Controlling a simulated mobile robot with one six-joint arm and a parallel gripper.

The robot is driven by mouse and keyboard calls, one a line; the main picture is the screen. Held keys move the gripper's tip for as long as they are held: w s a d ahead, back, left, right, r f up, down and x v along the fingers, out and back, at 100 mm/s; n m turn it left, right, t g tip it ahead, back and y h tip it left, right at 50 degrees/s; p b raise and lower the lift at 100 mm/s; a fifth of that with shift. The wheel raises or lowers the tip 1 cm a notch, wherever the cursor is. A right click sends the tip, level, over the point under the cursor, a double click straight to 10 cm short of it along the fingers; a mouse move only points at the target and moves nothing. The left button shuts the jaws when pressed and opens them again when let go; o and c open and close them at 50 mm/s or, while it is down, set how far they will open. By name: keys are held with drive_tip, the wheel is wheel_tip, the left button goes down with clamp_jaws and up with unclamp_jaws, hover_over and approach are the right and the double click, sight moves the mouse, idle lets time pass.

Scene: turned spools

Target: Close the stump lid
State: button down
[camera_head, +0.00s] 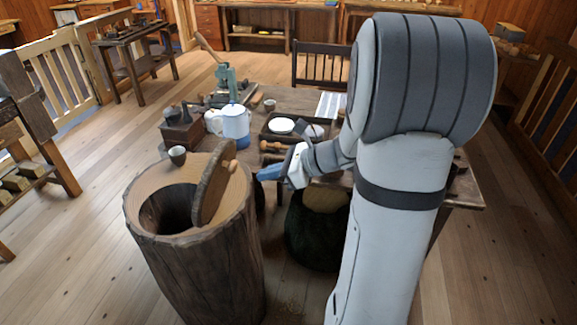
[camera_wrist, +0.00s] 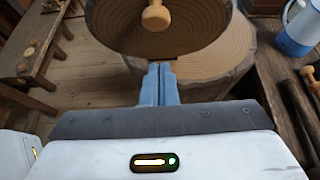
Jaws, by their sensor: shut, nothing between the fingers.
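The hollow stump (camera_head: 205,265) stands on the floor at the lower left of the head view, its dark opening showing. Its round wooden lid (camera_head: 214,182) stands steeply tilted on the right part of the rim, with a turned knob (camera_head: 232,166) facing right towards my gripper. My gripper (camera_head: 262,174) is just right of the lid, apart from it in the head view. In the wrist view, the lid (camera_wrist: 200,30) with its knob (camera_wrist: 156,16) is ahead of my gripper (camera_wrist: 160,68), whose blue fingers are together and empty. The stump's top (camera_wrist: 215,66) shows behind the fingers.
A workbench behind the stump holds a blue-and-white jug (camera_head: 236,123), a grinder-like wooden box (camera_head: 183,132), a tray with a white dish (camera_head: 281,126) and a green press (camera_head: 226,85). A small cup (camera_head: 177,155) sits near the stump's far rim.

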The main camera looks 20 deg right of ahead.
drive_tip(key=shift+w+a+r+p, duration=0.25)
drive_tip(key=shift+w+a, duration=0.4)
drive_tip(key=shift+a, duration=0.3)
drive_tip(key=shift+w+a+r+p, duration=0.2)
drive_tip(key=shift+w+a, duration=0.45)
drive_tip(key=shift+a, duration=0.3)
